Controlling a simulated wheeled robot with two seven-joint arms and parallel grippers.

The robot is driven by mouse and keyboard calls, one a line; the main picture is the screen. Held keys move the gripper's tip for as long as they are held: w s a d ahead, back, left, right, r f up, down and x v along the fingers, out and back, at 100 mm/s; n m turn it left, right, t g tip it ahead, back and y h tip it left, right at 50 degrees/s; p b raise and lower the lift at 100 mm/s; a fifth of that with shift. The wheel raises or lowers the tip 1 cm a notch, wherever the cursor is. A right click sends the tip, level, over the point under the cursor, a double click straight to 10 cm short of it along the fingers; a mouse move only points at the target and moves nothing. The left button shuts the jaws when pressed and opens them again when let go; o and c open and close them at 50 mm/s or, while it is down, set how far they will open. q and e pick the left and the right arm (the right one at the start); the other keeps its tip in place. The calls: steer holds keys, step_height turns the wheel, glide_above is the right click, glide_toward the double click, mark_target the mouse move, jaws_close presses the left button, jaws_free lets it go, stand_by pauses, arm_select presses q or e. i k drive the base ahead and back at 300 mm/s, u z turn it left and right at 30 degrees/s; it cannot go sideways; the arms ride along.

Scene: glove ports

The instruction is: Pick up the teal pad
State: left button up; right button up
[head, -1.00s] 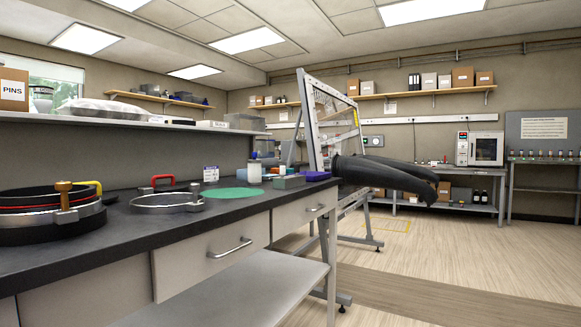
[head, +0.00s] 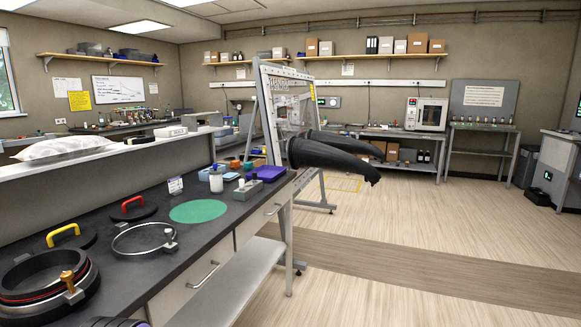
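A flat round teal pad (head: 198,211) lies on the dark bench top (head: 165,262), toward its right end. Nothing covers it. Neither of my grippers shows in the head view.
Left of the pad are a metal ring clamp (head: 144,239), a red-handled lid (head: 133,207) and a yellow-handled lid (head: 66,236). A white bottle (head: 216,181) and a grey block (head: 248,190) stand beyond it. The floor at right is clear.

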mark_target(248, 165)
steer(key=z, duration=3.5)
steer(key=i, duration=0.1)
steer(key=u, duration=2.25)
steer(key=i, duration=2.45)
steer(key=u, duration=0.4)
steer(key=i, duration=1.2)
steer(key=u, duration=0.8)
